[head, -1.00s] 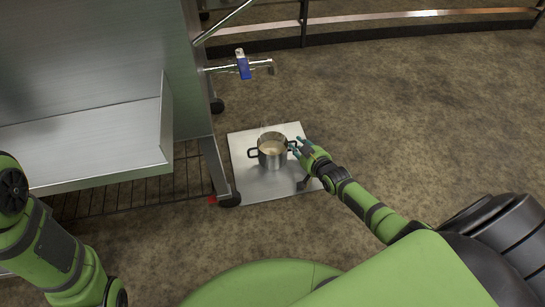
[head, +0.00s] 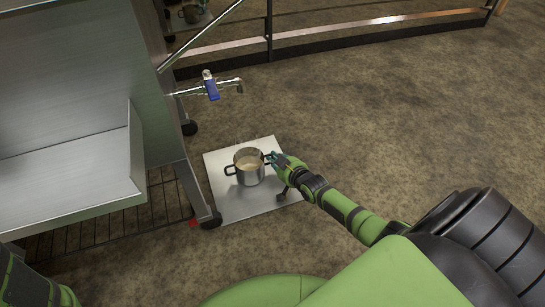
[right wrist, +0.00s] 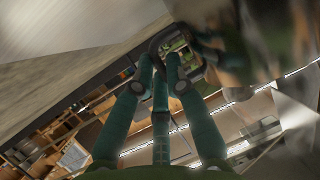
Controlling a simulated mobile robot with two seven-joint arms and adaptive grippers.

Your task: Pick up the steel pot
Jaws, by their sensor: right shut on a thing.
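The steel pot (head: 249,177) is upright over a pale square plate (head: 222,207) on the floor. It has two dark side handles and something pale tan inside. I cannot tell whether its base touches the plate. My right gripper (head: 272,158) is shut on the pot's right handle, with teal fingers. In the right wrist view the fingers (right wrist: 160,68) close together at a dark handle loop (right wrist: 163,38), beside the shiny, blurred pot wall (right wrist: 240,35). Only part of my left arm shows at the bottom left; its gripper is out of the picture.
The steel evaporator (head: 70,90) stands at the left on wheeled legs, with a caster (head: 211,220) close to the plate's left edge. A tap with a blue handle (head: 211,88) sticks out above and behind the pot. A low metal rail (head: 340,33) runs along the back. Brown floor is clear at right.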

